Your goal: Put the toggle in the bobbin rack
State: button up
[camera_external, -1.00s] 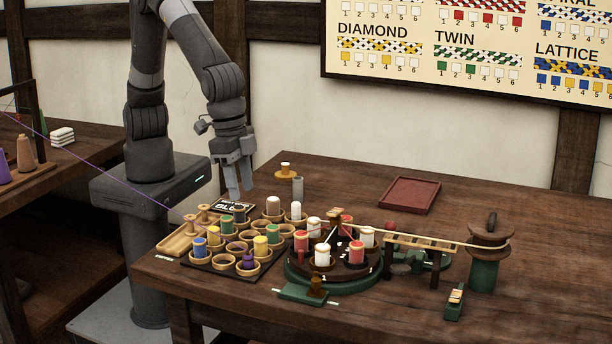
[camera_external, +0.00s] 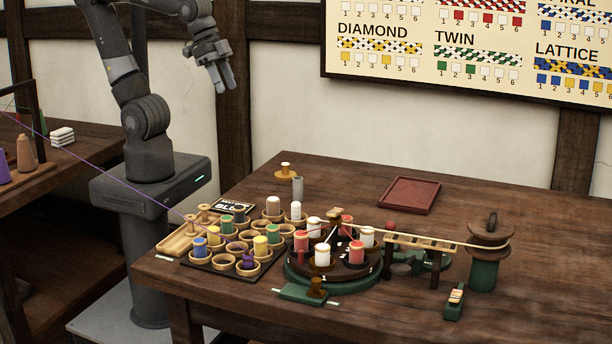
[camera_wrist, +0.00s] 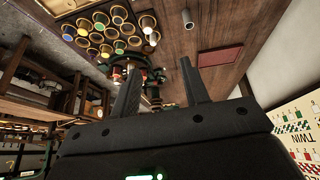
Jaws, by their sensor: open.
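The bobbin rack (camera_external: 223,260) is a dark board with several round wooden cups on the left of the table. Some cups hold blue, green, yellow, purple or white bobbins, and some at the front look empty. The rack also shows at the top left of the wrist view (camera_wrist: 106,51). I cannot tell for sure which small piece is the toggle. My gripper (camera_external: 222,88) is open and empty, raised high above and behind the rack, near the wall. Its two fingers stand apart in the wrist view (camera_wrist: 160,64).
A green-based turntable (camera_external: 330,280) with red and white bobbins stands right of the rack. A wooden tray (camera_external: 178,243) lies to the left.

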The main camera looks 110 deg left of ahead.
jog(key=shift+t, duration=0.3)
jog(key=s, duration=0.1)
jog(key=s+a, duration=0.1)
jog(key=s, duration=0.1)
jog(key=s+a+f, duration=0.1)
jog(key=shift+s+a+f, duration=0.1)
jog(key=shift+s+a, duration=0.05)
jog(key=shift+s, duration=0.1)
